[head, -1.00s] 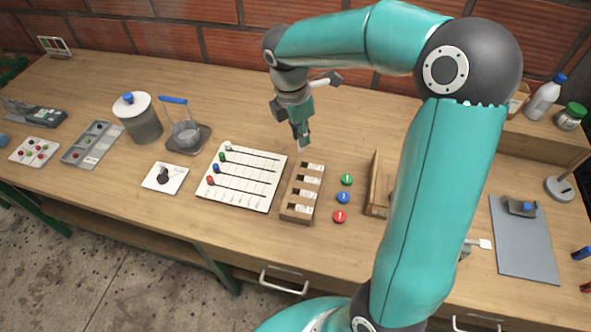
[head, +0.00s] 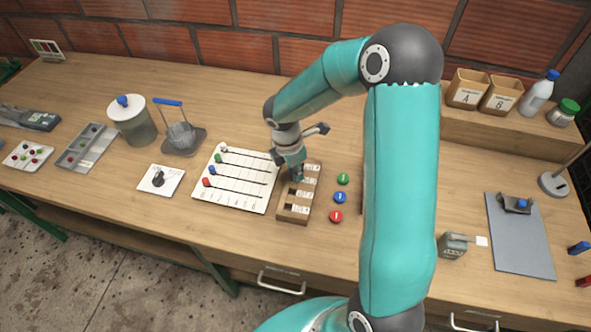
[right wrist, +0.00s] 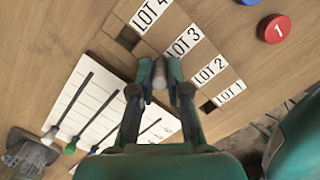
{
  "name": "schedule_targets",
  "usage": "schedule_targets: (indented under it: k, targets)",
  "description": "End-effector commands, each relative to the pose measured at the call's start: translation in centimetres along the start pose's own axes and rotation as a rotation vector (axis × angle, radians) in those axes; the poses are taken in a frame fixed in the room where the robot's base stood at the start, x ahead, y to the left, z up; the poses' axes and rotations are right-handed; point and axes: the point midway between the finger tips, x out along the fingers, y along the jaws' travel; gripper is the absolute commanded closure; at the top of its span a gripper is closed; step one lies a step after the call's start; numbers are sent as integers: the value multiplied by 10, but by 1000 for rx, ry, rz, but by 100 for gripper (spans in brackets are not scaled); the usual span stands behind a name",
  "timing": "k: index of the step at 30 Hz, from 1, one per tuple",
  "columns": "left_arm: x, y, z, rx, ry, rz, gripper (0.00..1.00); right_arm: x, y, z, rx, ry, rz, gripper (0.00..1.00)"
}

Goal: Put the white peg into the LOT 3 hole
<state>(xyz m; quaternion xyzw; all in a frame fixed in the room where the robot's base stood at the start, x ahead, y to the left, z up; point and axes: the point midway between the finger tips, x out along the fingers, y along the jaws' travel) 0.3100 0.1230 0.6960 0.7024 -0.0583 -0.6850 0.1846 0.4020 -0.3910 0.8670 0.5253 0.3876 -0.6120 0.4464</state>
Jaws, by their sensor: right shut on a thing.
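The white peg (right wrist: 160,74) shows between the fingers of my right gripper (right wrist: 160,88) in the right wrist view. That gripper is shut on it, pointing down. The wooden lot block (head: 291,218) stands right of the white slider board in the head view, and my right gripper (head: 297,174) is over its back half. The LOT 3 label (right wrist: 184,41) is clear in the right wrist view, and the peg is beside it. The LOT 3 hole is hidden by the peg and fingers. I cannot tell whether the peg tip is inside it. My left gripper is not in view.
The slider board (head: 262,206) is close left of the block. Green (head: 343,179), blue (head: 340,197) and red (head: 336,216) discs lie close on its right. My right arm hides part of the table. Bare table lies behind the board.

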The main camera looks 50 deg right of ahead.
Motion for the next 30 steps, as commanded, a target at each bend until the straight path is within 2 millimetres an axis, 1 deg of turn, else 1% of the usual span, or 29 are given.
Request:
schedule_targets:
  k: [7,8,9,12,20,24,26,30]
  targets:
    - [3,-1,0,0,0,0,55,3,0,0,0,0,0,100]
    - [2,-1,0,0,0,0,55,2,0,0,0,0,0,81]
    - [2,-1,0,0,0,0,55,1,0,0,0,0,0,75]
    - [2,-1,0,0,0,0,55,1,0,0,0,-1,0,60]
    - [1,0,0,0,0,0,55,1,0,0,0,-1,0,60]
    - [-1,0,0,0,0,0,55,-4,0,0,0,-1,1,60]
    - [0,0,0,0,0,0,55,-9,1,1,-1,-2,3,60]
    - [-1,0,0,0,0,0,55,-31,1,0,0,-1,6,60]
